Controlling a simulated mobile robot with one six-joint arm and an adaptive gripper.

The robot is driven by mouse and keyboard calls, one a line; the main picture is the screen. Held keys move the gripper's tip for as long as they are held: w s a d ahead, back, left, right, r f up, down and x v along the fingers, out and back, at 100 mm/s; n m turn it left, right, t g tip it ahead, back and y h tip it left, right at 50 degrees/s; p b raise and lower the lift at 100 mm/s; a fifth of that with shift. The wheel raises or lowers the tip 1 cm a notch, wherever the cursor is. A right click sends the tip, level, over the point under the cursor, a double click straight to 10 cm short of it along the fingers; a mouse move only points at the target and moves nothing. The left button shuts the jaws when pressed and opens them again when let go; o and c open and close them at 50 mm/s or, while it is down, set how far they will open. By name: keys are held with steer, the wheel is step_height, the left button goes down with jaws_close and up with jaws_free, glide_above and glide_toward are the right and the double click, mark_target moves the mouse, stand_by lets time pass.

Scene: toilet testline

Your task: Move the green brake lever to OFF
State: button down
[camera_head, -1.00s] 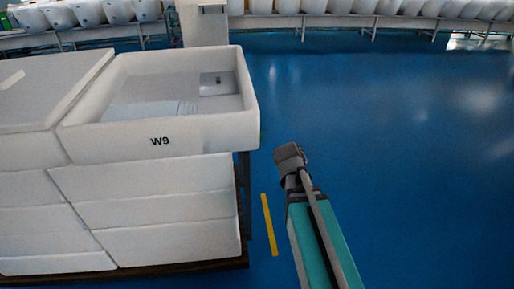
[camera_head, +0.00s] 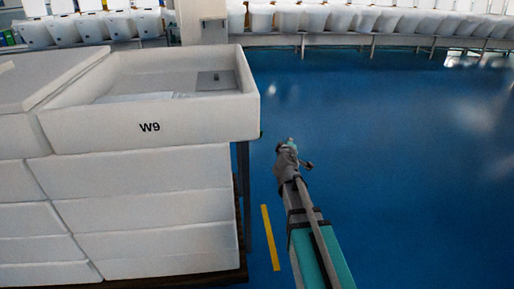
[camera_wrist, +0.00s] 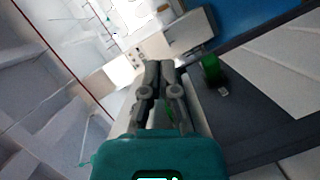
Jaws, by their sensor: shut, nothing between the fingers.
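My gripper (camera_wrist: 159,63) points into the scene in the wrist view, its two grey fingers side by side and shut with nothing between them. A bit of green also shows behind the finger linkage, mostly hidden. In the head view my arm reaches forward right of the white bins, and no green lever can be made out; the fingers are not clear there.
A stack of white bins with an open bin marked W9 (camera_head: 150,138) stands at the left. A yellow floor strip (camera_head: 270,238) lies beside it. Blue floor (camera_head: 400,180) is open at the right. Rows of white toilet parts line the back.

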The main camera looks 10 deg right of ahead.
steer(key=w+a+f+n+t+y+b, duration=0.2)
steer(key=w+a+f+n+y+b, duration=0.3)
steer(key=a+f+n+y+b, duration=0.2)
steer(key=shift+w+a+f+n+y+b, duration=0.15)
steer(key=shift+a+n+y+b, duration=0.65)
steer(key=shift+n, duration=1.1)
steer(key=shift+w+d, duration=0.1)
steer(key=x, duration=0.9)
steer(key=shift+w, duration=0.45)
